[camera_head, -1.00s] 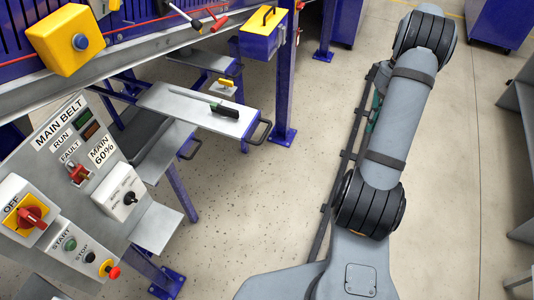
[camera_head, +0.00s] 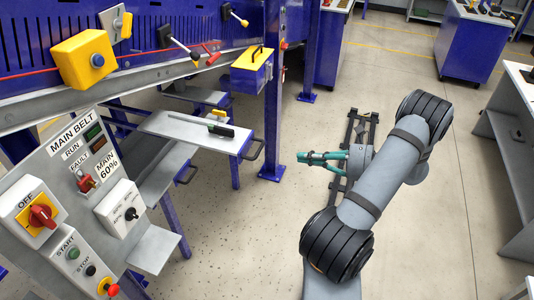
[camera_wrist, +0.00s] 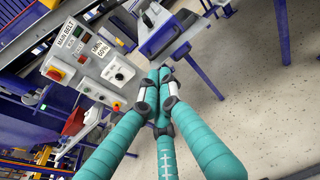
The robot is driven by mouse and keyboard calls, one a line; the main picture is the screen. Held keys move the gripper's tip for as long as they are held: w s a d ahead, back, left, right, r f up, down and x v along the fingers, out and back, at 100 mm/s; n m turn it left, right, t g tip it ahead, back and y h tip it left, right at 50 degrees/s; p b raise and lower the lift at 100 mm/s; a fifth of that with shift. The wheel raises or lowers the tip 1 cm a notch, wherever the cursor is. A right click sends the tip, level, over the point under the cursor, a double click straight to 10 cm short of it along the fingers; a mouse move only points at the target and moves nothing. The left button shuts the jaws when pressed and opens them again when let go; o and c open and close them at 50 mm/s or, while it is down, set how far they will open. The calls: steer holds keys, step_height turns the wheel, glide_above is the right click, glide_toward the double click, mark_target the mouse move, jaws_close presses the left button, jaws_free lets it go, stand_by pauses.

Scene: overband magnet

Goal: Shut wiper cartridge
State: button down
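No label marks the wiper cartridge. A light grey plate (camera_head: 170,125) with a dark loop handle (camera_head: 257,149) juts out of the blue conveyor frame; I cannot tell whether it is the cartridge. A lower grey plate (camera_head: 152,181) with its own loop handle (camera_head: 186,174) sticks out below it. My gripper (camera_head: 301,157) has teal fingers and is right of the upper plate's handle, apart from it, over open floor.
A blue post (camera_head: 273,110) stands behind the handle. The control panel (camera_head: 85,190) is at left, a yellow-lidded blue box (camera_head: 251,70) above.

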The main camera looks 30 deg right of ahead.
steer(key=p+x, duration=0.4)
steer(key=x, duration=0.8)
steer(key=shift+p, duration=0.4)
steer(key=shift+s+a, duration=0.1)
